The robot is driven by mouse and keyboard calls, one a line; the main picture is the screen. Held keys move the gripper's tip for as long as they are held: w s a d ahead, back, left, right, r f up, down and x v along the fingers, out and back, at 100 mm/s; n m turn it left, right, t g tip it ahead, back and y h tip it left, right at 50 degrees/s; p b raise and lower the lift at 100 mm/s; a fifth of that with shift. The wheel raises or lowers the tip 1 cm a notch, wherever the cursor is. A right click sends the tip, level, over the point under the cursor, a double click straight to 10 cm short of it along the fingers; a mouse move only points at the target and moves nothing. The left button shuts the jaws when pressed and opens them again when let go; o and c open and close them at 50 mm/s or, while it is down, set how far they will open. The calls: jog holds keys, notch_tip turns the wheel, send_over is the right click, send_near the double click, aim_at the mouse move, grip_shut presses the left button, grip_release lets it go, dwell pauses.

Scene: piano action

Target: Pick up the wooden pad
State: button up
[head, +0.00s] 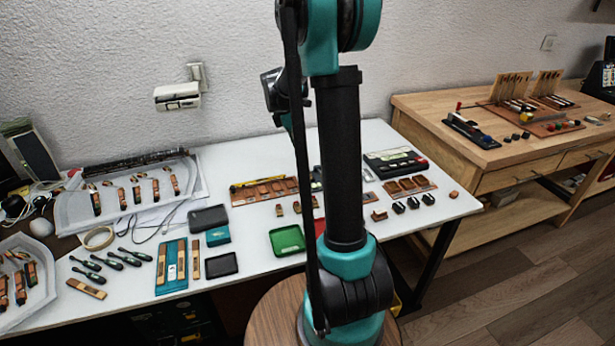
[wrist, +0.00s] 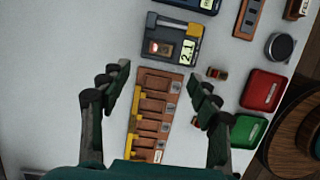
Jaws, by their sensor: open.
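Several brown wooden pieces sit in a slotted rack (wrist: 137,152) with a yellow strip, below and between my fingers in the wrist view. The rack also shows in the head view (head: 236,197). A small wooden piece (wrist: 161,47) lies on a dark device (wrist: 184,31) reading 2.1, just beyond my fingertips. Two small wooden pieces lie loose on the white table; one (wrist: 216,73) is beside my right fingertip. I cannot tell which piece is the wooden pad. My gripper (wrist: 160,81) is open and empty above the rack. In the head view my arm hides part of the table.
A red box (wrist: 262,90) and a green tray (wrist: 247,131) lie right of the rack in the wrist view, near a round dark tin (wrist: 280,46). The white table (head: 245,265) has bare patches. A wooden bench (head: 440,113) stands at right.

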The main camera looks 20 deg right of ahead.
aim_at(309, 172)
jog(key=x, duration=1)
jog(key=shift+d+f, duration=0.25)
jog(key=shift+f, duration=0.1)
jog(key=shift+c, duration=0.5)
jog(key=c, duration=0.9)
jog(key=shift+r, duration=0.15)
